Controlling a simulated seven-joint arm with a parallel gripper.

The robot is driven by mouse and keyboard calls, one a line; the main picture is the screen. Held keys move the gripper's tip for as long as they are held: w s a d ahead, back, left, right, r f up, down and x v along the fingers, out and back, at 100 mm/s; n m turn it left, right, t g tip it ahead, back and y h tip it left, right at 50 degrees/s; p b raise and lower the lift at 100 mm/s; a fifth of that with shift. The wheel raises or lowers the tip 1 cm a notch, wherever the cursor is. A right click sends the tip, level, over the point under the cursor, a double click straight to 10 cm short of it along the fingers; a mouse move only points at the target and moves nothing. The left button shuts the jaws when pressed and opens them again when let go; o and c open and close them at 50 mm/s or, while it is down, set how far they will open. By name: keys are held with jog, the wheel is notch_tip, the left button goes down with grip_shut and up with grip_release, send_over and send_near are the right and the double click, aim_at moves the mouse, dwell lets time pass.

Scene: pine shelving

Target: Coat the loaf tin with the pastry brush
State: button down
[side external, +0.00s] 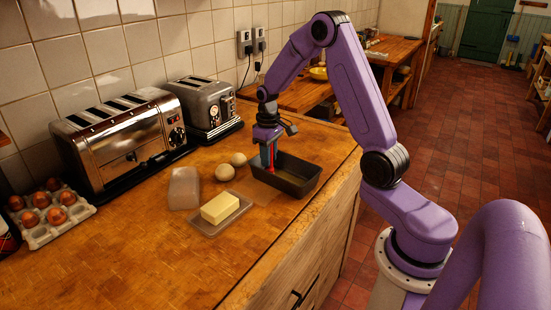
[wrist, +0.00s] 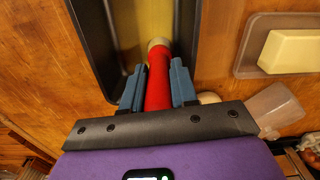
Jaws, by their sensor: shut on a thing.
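The dark loaf tin (side external: 298,187) stands on the wooden counter near its front edge. In the wrist view its dark wall (wrist: 92,42) runs along the left, and its floor looks yellowish. My gripper (side external: 268,158) points down over the left end of the tin. Its blue-grey fingers (wrist: 157,88) are shut on the red handle of the pastry brush (wrist: 158,76). A pale round part shows at the far end of the handle. The red handle also shows in the side view (side external: 271,154). The bristles are not clearly visible, so I cannot tell whether they touch the tin.
A butter block (side external: 220,207) sits on a dish (side external: 204,223) left of the tin. A translucent tub (side external: 184,188) and two round pale items (side external: 238,159) are nearby. Two toasters (side external: 122,140) stand along the wall, with an egg tray (side external: 48,232) at far left.

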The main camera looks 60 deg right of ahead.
jog(key=shift+w+d, duration=0.1)
jog(key=shift+w, duration=1.15)
jog(key=shift+s+d, duration=0.1)
jog(key=shift+d, duration=1.75)
jog(key=shift+s+d, duration=0.2)
jog(key=shift+s+a, duration=0.2)
jog(key=shift+s, duration=2.05)
jog(key=shift+s+a, duration=0.2)
jog(key=shift+s, duration=2.1)
jog(key=shift+s+a, duration=0.2)
jog(key=shift+s, duration=2.05)
notch_tip(320, 180, up, 8)
notch_tip(320, 180, down, 6)
jog(key=shift+s, duration=0.35)
jog(key=shift+f, duration=1)
jog(key=shift+w, duration=0.1)
